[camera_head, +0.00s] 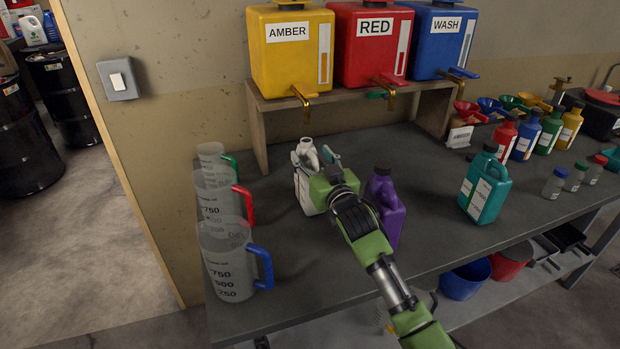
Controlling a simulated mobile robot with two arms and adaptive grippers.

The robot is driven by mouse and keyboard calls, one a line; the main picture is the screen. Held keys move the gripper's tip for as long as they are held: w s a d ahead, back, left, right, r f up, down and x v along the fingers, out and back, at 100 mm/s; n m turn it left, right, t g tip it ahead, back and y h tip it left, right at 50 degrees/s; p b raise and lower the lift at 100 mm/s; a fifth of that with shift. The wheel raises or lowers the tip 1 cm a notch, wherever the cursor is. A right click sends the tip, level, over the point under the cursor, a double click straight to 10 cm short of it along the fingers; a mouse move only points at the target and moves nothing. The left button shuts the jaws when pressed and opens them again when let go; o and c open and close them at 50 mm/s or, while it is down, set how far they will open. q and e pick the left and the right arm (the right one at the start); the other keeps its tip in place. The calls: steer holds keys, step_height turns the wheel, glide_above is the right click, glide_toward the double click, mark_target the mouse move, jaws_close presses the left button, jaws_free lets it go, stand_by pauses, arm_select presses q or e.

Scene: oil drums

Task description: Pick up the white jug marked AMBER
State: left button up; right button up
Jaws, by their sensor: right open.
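A white jug (303,195) stands upright on the dark workbench, below the yellow AMBER tank, in the head view. Part of a label shows on its left side, but I cannot read it. My right gripper (318,159) is open at the top of the jug. Its green body covers much of the jug's right side. I cannot tell whether the fingers are around the jug's neck or handle, or whether they touch it. My left gripper is not in view.
A purple jug (387,205) stands close to the right of my gripper, and a teal jug (486,188) is farther right. Clear measuring jugs (228,262) line the left edge. The AMBER tank (290,60) sits on a wooden shelf (258,130) behind.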

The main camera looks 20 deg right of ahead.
steer(key=shift+w, duration=0.15)
jaws_close()
steer(key=shift+r, duration=0.2)
steer(key=shift+r, duration=0.15)
